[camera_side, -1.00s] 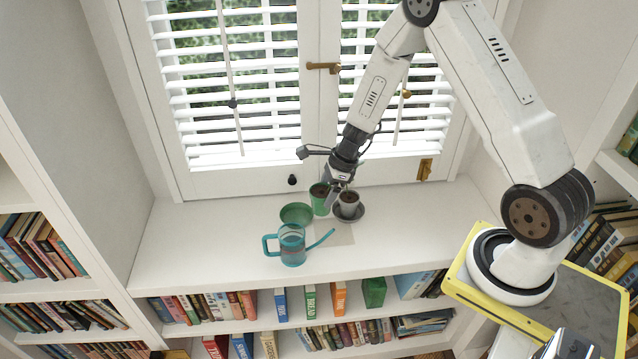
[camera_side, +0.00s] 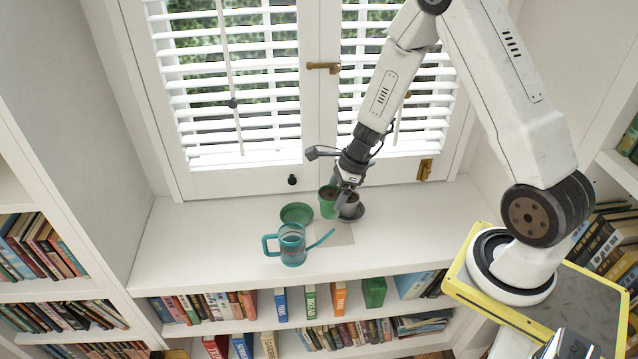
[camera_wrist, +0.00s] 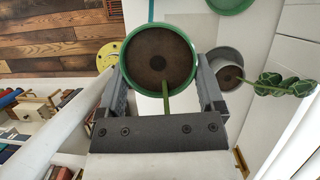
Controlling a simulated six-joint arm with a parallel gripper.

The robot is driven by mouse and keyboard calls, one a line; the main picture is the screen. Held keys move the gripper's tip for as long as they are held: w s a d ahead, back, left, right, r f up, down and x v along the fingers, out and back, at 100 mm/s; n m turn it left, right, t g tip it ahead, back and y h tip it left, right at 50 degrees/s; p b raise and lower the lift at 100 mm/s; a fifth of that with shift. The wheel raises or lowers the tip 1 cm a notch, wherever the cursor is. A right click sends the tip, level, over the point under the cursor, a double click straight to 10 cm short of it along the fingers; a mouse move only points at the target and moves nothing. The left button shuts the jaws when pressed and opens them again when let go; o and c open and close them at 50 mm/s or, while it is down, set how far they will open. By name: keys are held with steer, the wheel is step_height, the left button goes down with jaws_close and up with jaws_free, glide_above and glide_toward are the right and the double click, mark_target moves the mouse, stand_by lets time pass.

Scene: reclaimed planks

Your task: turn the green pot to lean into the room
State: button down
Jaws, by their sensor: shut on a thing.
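The green pot (camera_side: 327,203) is on the white sill, left of the grey pot. In the wrist view, the green pot (camera_wrist: 125,58) faces me with its round rim and dark soil. A green stem (camera_wrist: 166,98) runs from the soil toward my gripper's palm; its leaves are hidden. My gripper (camera_side: 340,202) reaches down from the window side, and its two fingers stand either side of the pot in the wrist view (camera_wrist: 160,72). It is shut on the green pot. Whether the pot's base touches the sill is unclear.
The grey pot (camera_wrist: 225,66) stands close on the right, its leafy stem leaning right, on a dark saucer (camera_side: 358,214). An empty green saucer (camera_side: 297,213) lies left. A teal watering can (camera_side: 292,245) stands in front, near the shelf edge. The left sill (camera_side: 200,230) is clear.

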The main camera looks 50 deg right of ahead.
mark_target(336, 193)
steer(key=shift+r, duration=0.15)
steer(key=shift+r, duration=1.35)
steer(key=shift+w, duration=0.1)
steer(key=w+d+f+m+t+h, duration=0.1)
steer(key=w+f+m, duration=0.3)
steer(key=w+f, duration=0.8)
steer(key=shift+w+d+f, duration=0.15)
steer(key=shift+w+d, duration=0.3)
steer(key=shift+w, duration=0.25)
steer(key=shift+f, duration=0.25)
steer(key=shift+f, duration=1.25)
